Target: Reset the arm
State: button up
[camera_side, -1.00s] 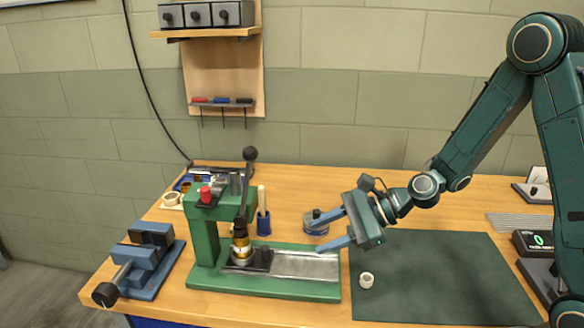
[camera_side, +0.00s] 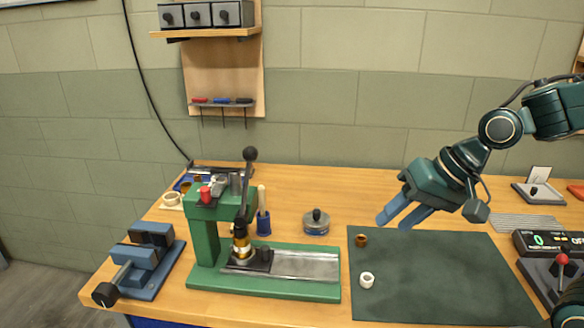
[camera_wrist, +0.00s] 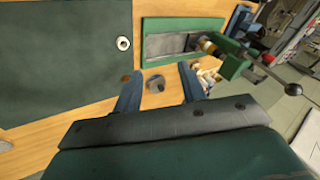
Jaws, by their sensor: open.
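My gripper (camera_side: 395,222) is open and empty, above the back part of the dark green mat (camera_side: 450,290) in the side view. Its two blue fingers point down and to the left. In the wrist view the fingers of my gripper (camera_wrist: 160,90) are spread apart, with the round lidded tin (camera_wrist: 155,84) seen between them, farther off. My arm reaches in from the right side of the picture.
A green press (camera_side: 207,245) with a raised lever stands left of the mat. A white ring (camera_side: 367,280) and a small copper-coloured part (camera_side: 361,240) sit on the mat. A blue vise (camera_side: 145,262) is at far left. A digital readout (camera_side: 545,242) and joystick (camera_side: 563,262) stand at right.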

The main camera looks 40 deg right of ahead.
jog(key=s+d+r+n+h, duration=0.1)
jog(key=s+d+r+n, duration=0.1)
jog(key=s, duration=0.3)
jog(key=s+d+r+n+h, duration=0.2)
jog(key=s+d+n, duration=0.1)
jog(key=s, duration=0.2)
jog(key=shift+s+d+r, duration=0.35)
jog(key=shift+r, duration=0.05)
jog(key=shift+o, duration=0.3)
